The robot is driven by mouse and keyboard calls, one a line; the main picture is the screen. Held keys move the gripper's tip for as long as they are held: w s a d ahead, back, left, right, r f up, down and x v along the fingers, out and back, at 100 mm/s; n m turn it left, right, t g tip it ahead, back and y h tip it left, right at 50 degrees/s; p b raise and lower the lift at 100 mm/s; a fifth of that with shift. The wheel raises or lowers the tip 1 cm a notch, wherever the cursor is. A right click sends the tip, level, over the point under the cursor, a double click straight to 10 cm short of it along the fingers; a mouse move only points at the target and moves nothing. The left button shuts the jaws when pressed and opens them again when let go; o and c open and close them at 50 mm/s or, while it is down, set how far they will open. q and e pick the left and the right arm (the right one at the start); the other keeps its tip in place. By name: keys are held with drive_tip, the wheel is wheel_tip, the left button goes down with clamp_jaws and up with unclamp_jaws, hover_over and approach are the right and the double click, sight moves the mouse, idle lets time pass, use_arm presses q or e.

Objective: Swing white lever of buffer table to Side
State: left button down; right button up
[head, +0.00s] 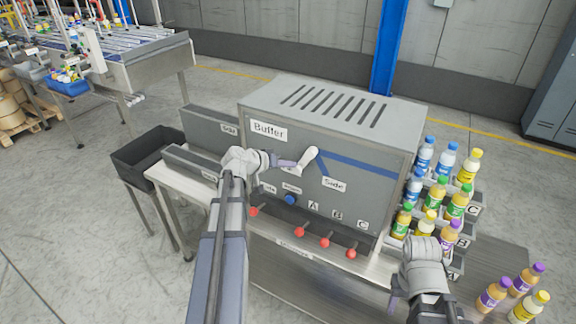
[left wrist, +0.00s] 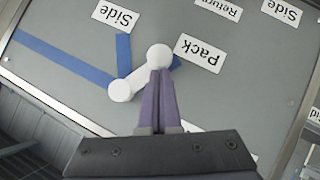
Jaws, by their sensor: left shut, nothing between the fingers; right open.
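The white lever (head: 307,158) is on the front panel of the grey buffer table (head: 345,140). In the head view it points down and left, toward the mostly hidden Pack label. The Side label (head: 333,184) sits lower right of it, at the end of a short blue stripe. My left gripper (head: 295,164) is shut and empty, with its tips at the lever's knob. In the left wrist view the closed fingers (left wrist: 160,74) overlap the edge of the knob (left wrist: 159,56); contact cannot be told. The Pack label (left wrist: 200,52) is beside the knob. My right gripper (head: 394,298) is open, low at the right.
Red knobs (head: 325,242) and a blue button (head: 291,199) are on the front below the lever. Bottles (head: 425,155) stand in racks on the right, with loose ones (head: 495,292) nearer. A dark bin (head: 145,160) stands on the left.

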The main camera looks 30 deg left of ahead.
use_arm(q)
drive_tip(key=shift+f, duration=0.1)
drive_tip(key=d+f+n+t+h+b, duration=0.1)
drive_tip(key=n+h+b, duration=0.1)
drive_tip(key=b, duration=0.2)
drive_tip(key=d+f+n+t+h+b, duration=0.1)
drive_tip(key=d+n+h+b, duration=0.1)
drive_tip(key=b, duration=0.2)
drive_tip(key=d+f+n+h+b, duration=0.1)
drive_tip(key=d+n+b, duration=0.1)
drive_tip(key=b, duration=0.2)
drive_tip(key=shift+t+h, duration=0.4)
drive_tip(key=shift+d+b, duration=0.15)
drive_tip(key=shift+b, duration=0.15)
idle(0.3)
